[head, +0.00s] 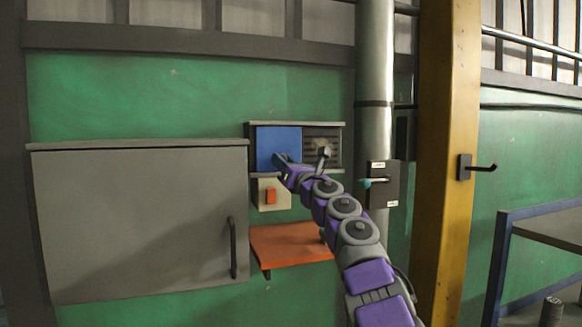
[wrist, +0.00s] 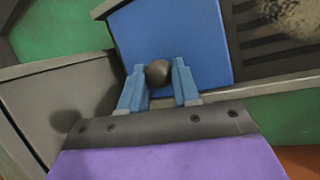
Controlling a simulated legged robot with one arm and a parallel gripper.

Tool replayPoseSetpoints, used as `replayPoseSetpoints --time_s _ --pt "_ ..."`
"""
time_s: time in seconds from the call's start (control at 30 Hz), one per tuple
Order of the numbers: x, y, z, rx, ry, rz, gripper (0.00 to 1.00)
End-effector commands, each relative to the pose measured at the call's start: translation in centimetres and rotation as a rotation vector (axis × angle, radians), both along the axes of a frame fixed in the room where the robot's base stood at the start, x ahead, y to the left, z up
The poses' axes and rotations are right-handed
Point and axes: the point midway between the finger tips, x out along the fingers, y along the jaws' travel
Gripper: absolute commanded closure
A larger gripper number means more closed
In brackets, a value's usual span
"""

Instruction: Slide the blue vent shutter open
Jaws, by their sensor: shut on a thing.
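The blue vent shutter (head: 275,143) is a flat panel in a grey frame on the green wall. It covers the left part of the vent, and dark slats (head: 320,136) show to its right. It also fills the upper middle of the wrist view (wrist: 180,35). A dark round knob (wrist: 158,74) stands at the shutter's lower part. My gripper (head: 281,160) reaches the shutter's lower edge. In the wrist view its two blue fingers (wrist: 158,70) are shut on the knob, one on each side. In the head view my gripper hides the knob.
A grey cabinet (head: 140,220) with a dark handle is left of the vent. Below the vent are a red switch (head: 271,196) and an orange shelf (head: 285,247). A pipe (head: 374,60), a teal-knobbed lever box (head: 384,184) and a yellow column (head: 446,150) stand to the right.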

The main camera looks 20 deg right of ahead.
Motion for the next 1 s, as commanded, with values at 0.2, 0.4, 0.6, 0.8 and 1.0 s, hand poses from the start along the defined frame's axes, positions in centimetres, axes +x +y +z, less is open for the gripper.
replayPoseSetpoints --time_s 0.2,0.4,0.6,0.8,1.0 --pt "0.0 -0.2 0.0 0.002 0.001 -0.002 0.64" --pt "-0.1 -0.1 0.0 0.001 0.001 -0.002 0.45" --pt "-0.1 -0.2 0.1 0.001 0.0 -0.003 0.43" --pt "-0.6 -0.5 -0.2 -0.001 -0.002 -0.005 0.43" --pt "-2.2 -1.0 -1.3 -0.002 -0.001 -0.006 0.43"
